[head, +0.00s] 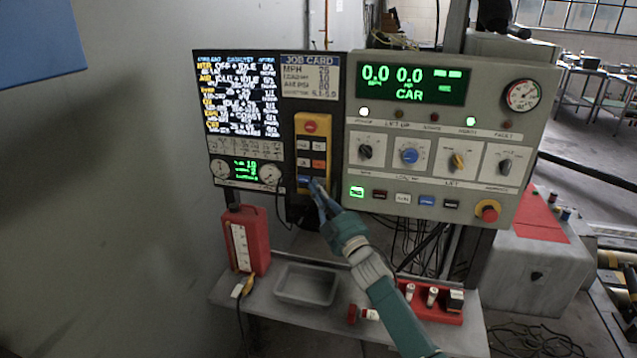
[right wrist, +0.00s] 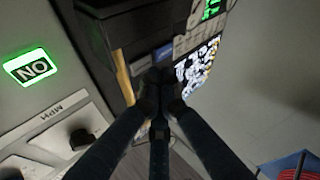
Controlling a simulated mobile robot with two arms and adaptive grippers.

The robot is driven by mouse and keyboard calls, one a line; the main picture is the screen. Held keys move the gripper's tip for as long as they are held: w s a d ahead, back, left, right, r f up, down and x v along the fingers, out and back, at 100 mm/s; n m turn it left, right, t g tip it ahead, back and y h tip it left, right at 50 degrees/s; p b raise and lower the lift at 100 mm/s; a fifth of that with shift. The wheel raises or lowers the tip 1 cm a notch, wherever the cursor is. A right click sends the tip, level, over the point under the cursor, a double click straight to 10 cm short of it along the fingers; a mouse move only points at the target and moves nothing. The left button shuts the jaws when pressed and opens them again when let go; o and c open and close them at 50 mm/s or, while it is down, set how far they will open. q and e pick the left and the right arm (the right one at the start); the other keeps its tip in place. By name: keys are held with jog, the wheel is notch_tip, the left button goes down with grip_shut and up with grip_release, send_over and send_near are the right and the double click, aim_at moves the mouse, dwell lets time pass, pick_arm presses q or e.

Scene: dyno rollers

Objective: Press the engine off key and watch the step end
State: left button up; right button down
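A yellow key pendant (head: 299,125) hangs between the job card screen (head: 234,95) and the grey control panel (head: 345,165). It has a red button (head: 311,127) at the top and rows of white, orange and blue keys below. The key labels are too small to read, so I cannot tell which is engine off. My right gripper (head: 318,184) is at the pendant's lower keys, with its fingertips together and hiding part of the bottom row. In the right wrist view, the shut fingertips (right wrist: 160,76) meet the pendant's end; contact is unclear. My left gripper is not in view.
The grey panel carries knobs, a lit green key (head: 357,191) and a red stop button (head: 488,211).

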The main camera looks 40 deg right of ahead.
jog(key=shift+w+d, duration=0.1)
dwell(0.4)
jog(key=shift+w+d, duration=0.2)
jog(key=shift+d, duration=0.05)
jog(key=shift+w+d+b, duration=0.35)
jog(key=shift+d+b, duration=0.05)
jog(key=shift+b, duration=0.05)
dwell(0.8)
jog(key=shift+s, duration=0.1)
jog(key=shift+s+a+p, duration=0.5)
jog(key=shift+s+a, duration=0.05)
jog(key=shift+a, duration=0.2)
jog(key=s+a+p, duration=0.2)
jog(key=s+a, duration=0.1)
jog(key=shift+s+a, duration=0.15)
jog(key=shift+a, duration=0.25)
